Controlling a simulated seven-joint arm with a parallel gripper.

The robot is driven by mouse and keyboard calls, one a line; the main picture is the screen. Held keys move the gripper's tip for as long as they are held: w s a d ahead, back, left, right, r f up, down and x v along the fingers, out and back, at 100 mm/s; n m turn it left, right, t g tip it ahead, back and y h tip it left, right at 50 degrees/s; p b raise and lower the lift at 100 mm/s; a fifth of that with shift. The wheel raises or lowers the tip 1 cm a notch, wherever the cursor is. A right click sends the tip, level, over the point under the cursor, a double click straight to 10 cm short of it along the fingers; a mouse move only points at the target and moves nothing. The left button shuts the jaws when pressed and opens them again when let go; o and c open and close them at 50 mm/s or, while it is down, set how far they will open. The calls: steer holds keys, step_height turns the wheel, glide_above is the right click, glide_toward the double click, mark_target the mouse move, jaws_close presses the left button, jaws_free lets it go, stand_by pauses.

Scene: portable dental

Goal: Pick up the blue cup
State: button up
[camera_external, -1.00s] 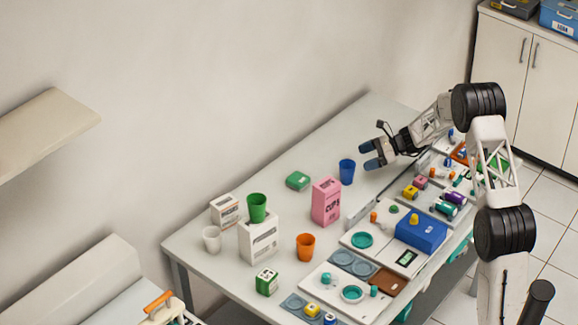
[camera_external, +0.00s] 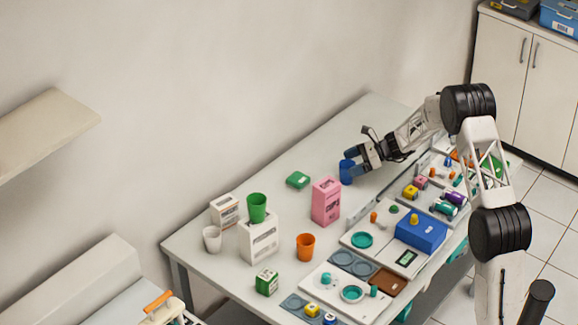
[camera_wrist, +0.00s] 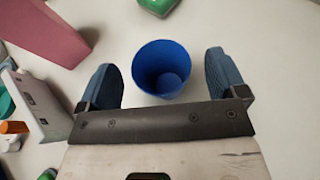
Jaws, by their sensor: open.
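The blue cup (camera_external: 346,172) stands upright on the white table, partly hidden behind my gripper in the external view. In the wrist view the blue cup (camera_wrist: 161,69) is seen from above with its mouth open and empty. My gripper (camera_external: 359,161) is at the cup's right side. In the wrist view my gripper (camera_wrist: 163,82) is open, with one blue fingertip on each side of the cup. Small gaps show between the cup and both fingertips.
An orange cup (camera_external: 305,247) and a white cup (camera_external: 212,239) stand further left. Trays with small items line the right edge.

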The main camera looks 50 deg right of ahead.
steer(key=shift+w+a+f, duration=0.2)
steer(key=shift+w+a, duration=0.15)
stand_by(0.3)
steer(key=c, duration=1)
step_height(320, 180, up, 10)
stand_by(0.3)
stand_by(0.5)
